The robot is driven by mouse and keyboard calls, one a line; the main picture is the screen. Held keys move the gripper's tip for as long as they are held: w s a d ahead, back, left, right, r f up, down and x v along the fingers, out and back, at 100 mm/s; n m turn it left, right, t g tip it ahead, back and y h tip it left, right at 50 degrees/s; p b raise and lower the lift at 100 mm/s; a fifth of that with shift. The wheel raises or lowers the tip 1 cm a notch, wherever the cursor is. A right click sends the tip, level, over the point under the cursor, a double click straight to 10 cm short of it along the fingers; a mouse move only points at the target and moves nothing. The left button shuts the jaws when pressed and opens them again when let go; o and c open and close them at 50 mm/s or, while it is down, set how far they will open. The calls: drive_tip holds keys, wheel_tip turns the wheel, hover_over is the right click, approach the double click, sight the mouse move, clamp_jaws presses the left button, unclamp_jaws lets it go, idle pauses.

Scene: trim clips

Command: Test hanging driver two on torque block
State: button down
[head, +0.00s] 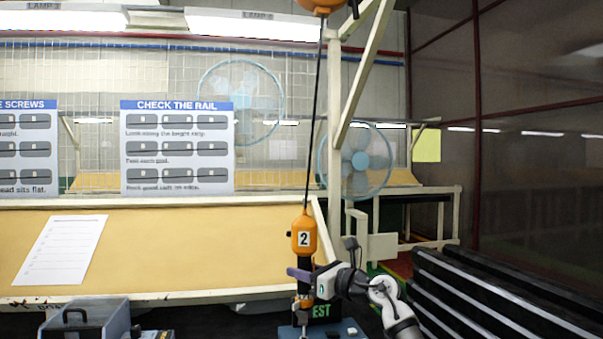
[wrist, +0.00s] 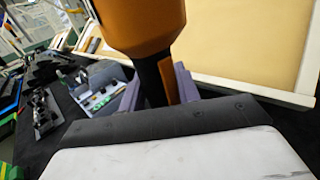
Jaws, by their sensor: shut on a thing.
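Driver two (head: 304,238) is an orange tool with a white "2" label, hanging from a dark cable. My gripper (head: 302,274), with purple fingers, is shut on its dark lower part, just below the orange body. In the wrist view the orange body of driver two (wrist: 140,22) fills the top middle, and the fingers of my gripper (wrist: 158,88) lie on both sides of its dark neck. The torque block (head: 347,329) is blue with a dark "TEST" sign, at the bottom edge under the driver. I cannot tell whether the driver's tip touches it.
A grey-blue case (head: 88,318) with a handle stands at the lower left. A tan sloped board (head: 170,245) with a white sheet (head: 62,248) lies behind. Dark stacked rails (head: 490,295) fill the lower right. An orange balancer (head: 322,5) holds the cable above.

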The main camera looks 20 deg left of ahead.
sight(303, 246)
drive_tip(key=shift+f, duration=0.25)
drive_tip(key=shift+w+a+r+p, duration=0.1)
drive_tip(key=shift+r+p, duration=0.6)
drive_tip(key=shift+r, duration=0.15)
drive_tip(key=shift+r+p, duration=1.2)
drive_tip(key=shift+r, duration=1.15)
